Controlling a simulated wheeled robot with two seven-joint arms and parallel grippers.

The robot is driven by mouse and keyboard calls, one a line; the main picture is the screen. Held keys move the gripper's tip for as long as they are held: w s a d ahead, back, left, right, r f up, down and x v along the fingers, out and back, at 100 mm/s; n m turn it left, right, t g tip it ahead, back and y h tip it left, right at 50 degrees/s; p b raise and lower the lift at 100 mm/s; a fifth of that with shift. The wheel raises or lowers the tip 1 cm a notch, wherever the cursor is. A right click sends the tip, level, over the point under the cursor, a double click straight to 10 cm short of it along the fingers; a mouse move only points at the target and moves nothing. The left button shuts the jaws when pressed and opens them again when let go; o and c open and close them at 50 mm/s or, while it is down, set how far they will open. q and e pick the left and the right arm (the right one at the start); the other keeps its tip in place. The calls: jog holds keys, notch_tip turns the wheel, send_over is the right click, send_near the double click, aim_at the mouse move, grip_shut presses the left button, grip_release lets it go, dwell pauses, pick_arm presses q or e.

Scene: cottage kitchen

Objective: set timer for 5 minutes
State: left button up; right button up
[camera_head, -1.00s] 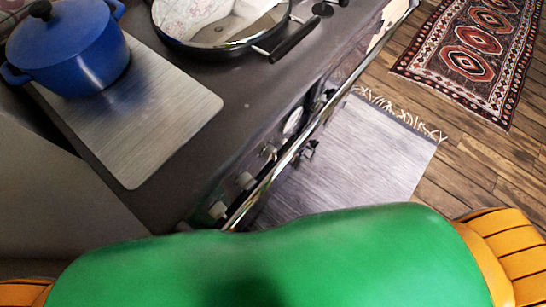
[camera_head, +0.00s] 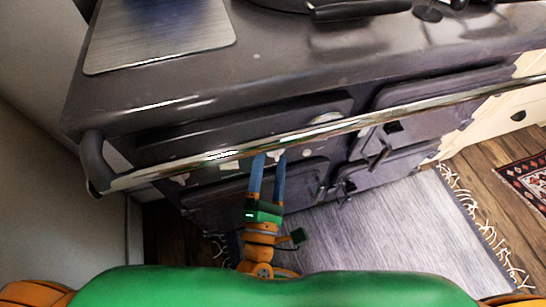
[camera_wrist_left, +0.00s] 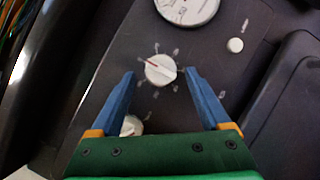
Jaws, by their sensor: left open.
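A white round knob (camera_wrist_left: 160,70) with a red pointer line and small marks around it sits on the dark stove's front panel, in the left wrist view. The pointer leans to the upper left; the marks are too small to read. My left gripper (camera_wrist_left: 160,73) is open, with one blue fingertip on either side of the knob; I cannot tell whether they touch it. In the head view my left gripper (camera_head: 269,157) reaches up to the stove front, just under the chrome rail. My right gripper is not in view.
The chrome rail (camera_head: 330,130) crosses in front of the stove panel. In the left wrist view a white dial gauge (camera_wrist_left: 187,8), a second white knob (camera_wrist_left: 132,125) and a small white button (camera_wrist_left: 235,45) are near. A grey rug (camera_head: 390,230) lies on the floor.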

pick_arm(q)
jog(key=shift+w+d+r, duration=0.15)
jog(key=shift+w, duration=0.45)
grip_shut()
jog(key=shift+r+p, duration=0.15)
jog(key=shift+p, duration=0.2)
jog(key=m+g+p, duration=0.1)
jog(key=m+p, duration=0.1)
jog(key=p, duration=0.1)
jog(key=r+m+p, duration=0.1)
jog(key=m+p, duration=0.1)
jog(key=p, duration=0.2)
jog(key=shift+g+h, duration=0.4)
jog(key=shift+f+m, duration=0.15)
jog(key=shift+m, duration=0.25)
jog(key=shift+s+f, duration=0.1)
jog(key=shift+f, duration=0.15)
grip_release()
